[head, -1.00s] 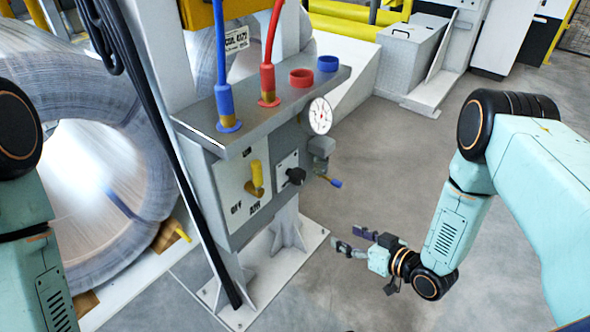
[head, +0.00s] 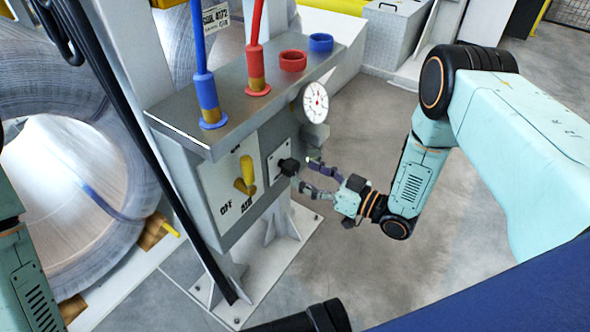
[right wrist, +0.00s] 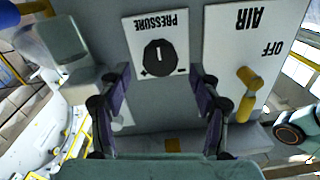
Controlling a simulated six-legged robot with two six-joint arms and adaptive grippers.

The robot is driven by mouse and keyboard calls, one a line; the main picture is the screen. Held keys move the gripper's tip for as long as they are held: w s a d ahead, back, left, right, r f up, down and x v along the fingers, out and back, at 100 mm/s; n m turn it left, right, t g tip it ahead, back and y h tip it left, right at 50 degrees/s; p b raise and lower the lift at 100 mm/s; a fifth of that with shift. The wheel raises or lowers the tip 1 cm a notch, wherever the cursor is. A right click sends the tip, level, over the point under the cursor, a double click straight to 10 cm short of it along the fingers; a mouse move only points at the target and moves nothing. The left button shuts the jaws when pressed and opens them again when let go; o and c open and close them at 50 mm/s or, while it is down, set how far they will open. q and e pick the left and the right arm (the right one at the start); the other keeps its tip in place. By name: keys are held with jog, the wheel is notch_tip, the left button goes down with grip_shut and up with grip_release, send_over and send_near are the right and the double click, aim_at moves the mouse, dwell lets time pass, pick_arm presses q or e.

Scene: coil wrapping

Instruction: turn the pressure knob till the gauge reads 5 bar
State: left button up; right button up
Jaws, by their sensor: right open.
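The black pressure knob (head: 287,167) sits on a white plate on the grey panel's right part. The right wrist view shows the knob (right wrist: 160,57) close up, with a white pointer line, upside-down "PRESSURE" lettering and plus and minus marks. My right gripper (head: 306,174) is open just in front of the knob. In the right wrist view its two fingers (right wrist: 160,82) stand to either side of and just below the knob, apart from it. The round white gauge (head: 315,102) with red marks is at the panel's right end; its reading is too small to tell. My left gripper is out of view.
A yellow air lever (head: 245,176) stands left of the knob; it also shows in the right wrist view (right wrist: 247,95). A grey shelf (head: 190,105) with blue and red hose fittings overhangs the panel. A large coil (head: 75,190) is at left. Floor at right is clear.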

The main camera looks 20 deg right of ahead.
aim_at(296, 170)
jog(key=shift+b+x, duration=0.5)
jog(key=shift+x, duration=1.4)
jog(key=shift+c, duration=0.4)
jog(key=c, duration=1.1)
